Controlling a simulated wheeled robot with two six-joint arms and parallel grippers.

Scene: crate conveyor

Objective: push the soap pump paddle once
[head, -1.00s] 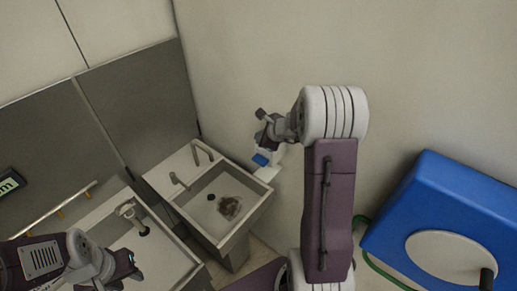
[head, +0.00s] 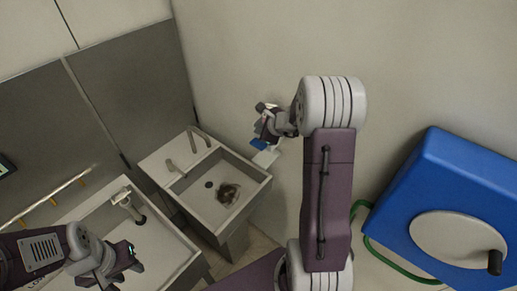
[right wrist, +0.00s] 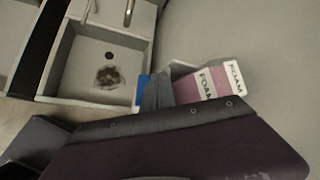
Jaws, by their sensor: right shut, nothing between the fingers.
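The soap pump is mounted on the wall and is partly hidden behind my right gripper in the head view. Its blue paddle (head: 259,144) and pale lower part (head: 265,158) show just below the gripper. In the right wrist view, pink and white FOAM labels (right wrist: 205,85) and a strip of the blue paddle (right wrist: 141,90) show on either side of the grey fingers. My right gripper (head: 263,108) is shut and empty, close to the pump; contact cannot be made out. My left gripper (head: 131,254) is far from it at lower left, its jaw gap unclear.
A sink (head: 222,192) with a dark stain in its basin stands left of the pump and below it in view. Another basin (head: 160,240) with a tap is near my left gripper. A blue hose reel housing (head: 440,190) with a green hose is at right.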

